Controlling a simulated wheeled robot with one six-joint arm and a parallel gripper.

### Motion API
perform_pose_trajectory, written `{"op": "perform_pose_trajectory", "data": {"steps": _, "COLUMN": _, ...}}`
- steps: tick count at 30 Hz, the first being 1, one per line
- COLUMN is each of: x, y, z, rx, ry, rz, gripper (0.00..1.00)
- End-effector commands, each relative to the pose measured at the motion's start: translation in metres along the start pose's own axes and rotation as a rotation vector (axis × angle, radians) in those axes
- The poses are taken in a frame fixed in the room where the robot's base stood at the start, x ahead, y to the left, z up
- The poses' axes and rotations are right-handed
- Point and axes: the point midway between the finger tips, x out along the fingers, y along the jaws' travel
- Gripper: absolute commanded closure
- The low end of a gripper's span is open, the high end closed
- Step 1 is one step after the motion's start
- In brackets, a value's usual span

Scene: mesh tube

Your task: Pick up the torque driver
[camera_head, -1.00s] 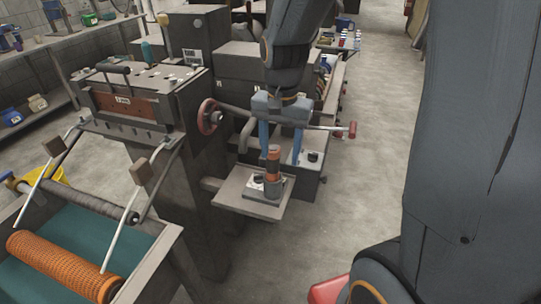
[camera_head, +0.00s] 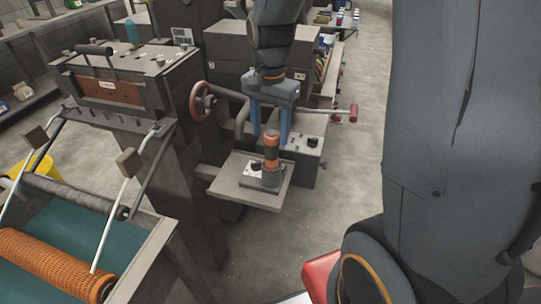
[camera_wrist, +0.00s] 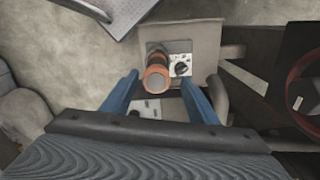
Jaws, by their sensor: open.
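The torque driver (camera_head: 271,150) is orange and dark grey and stands upright on a small grey shelf (camera_head: 228,187) fixed to the machine. In the wrist view the driver (camera_wrist: 157,72) is seen from above, its round orange end toward the camera. My gripper (camera_head: 271,136) has two blue fingers, open and empty. In the head view they hang behind and around the driver's upper part. In the wrist view my gripper (camera_wrist: 160,78) has its fingers left and right of the driver, with a gap on both sides. I cannot tell how far the tips are above the shelf.
A dark base plate with a black knob and white label (camera_wrist: 181,66) sits beside the driver. A red handwheel (camera_head: 203,101) and a red-tipped lever (camera_head: 353,113) are close by. An orange mesh roller (camera_head: 50,264) lies front left.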

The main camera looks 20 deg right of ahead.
Motion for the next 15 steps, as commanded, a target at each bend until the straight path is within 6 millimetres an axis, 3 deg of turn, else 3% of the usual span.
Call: {"op": "perform_pose_trajectory", "data": {"steps": 15, "x": 0.054, "y": 0.006, "z": 0.005, "rx": -0.003, "ry": -0.002, "rz": 0.002, "gripper": 0.46}}
